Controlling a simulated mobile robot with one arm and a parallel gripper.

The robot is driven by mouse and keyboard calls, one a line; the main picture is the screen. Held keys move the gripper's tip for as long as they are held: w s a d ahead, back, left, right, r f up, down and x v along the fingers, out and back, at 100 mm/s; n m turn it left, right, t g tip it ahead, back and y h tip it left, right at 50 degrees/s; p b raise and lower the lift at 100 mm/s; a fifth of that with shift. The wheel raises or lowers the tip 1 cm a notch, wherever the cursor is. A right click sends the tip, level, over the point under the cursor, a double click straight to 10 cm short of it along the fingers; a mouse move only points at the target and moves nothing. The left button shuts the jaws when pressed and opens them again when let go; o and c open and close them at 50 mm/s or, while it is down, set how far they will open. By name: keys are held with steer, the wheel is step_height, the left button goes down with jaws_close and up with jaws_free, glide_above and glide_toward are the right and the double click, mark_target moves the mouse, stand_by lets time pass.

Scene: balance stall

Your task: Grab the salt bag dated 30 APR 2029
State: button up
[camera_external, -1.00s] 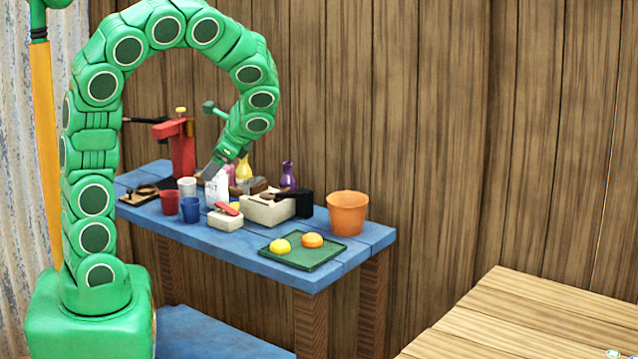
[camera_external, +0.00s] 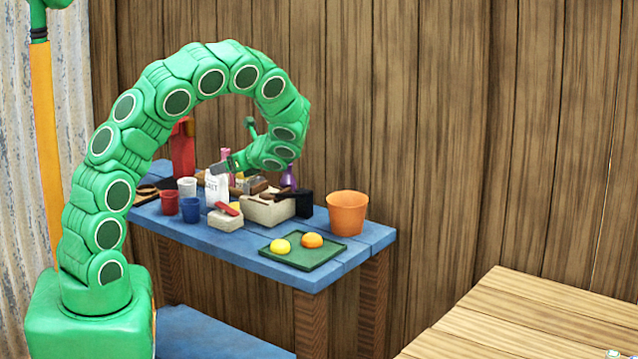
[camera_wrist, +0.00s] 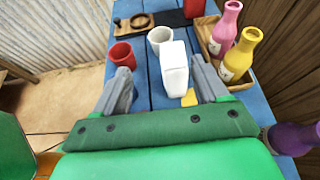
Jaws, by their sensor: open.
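A white salt bag (camera_external: 217,189) stands upright on the blue table, with dark lettering only partly readable and no date legible. In the wrist view the white bag (camera_wrist: 175,66) is ahead, between the lines of my two grey fingers. My gripper (camera_external: 220,168) is at the bag's upper part in the external view, tilted nearly level. In the wrist view my gripper (camera_wrist: 163,84) is open, with one finger on each side of the bag and a gap at both sides. I cannot tell whether a finger touches it.
Near the bag stand a red cup (camera_external: 169,202), a white cup (camera_external: 187,186) and a blue cup (camera_external: 190,209). Pink (camera_wrist: 225,30) and yellow (camera_wrist: 240,58) bottles stand close on its right. An orange pot (camera_external: 347,214) and green tray (camera_external: 304,262) are farther right.

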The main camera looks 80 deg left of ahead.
mark_target(217, 185)
steer(key=shift+m, duration=0.6)
steer(key=shift+w+a+f+x, duration=0.15)
steer(key=shift+w+x, duration=0.15)
steer(key=shift+x, duration=1.45)
steer(key=shift+w+a+f+x, duration=0.15)
steer(key=shift+w+f+x, duration=0.1)
steer(key=shift+x, duration=1.5)
steer(key=shift+w+a+f+x, duration=0.15)
steer(key=shift+w+x, duration=0.15)
steer(key=shift+x, duration=1.45)
steer(key=shift+r, duration=0.1)
jaws_close()
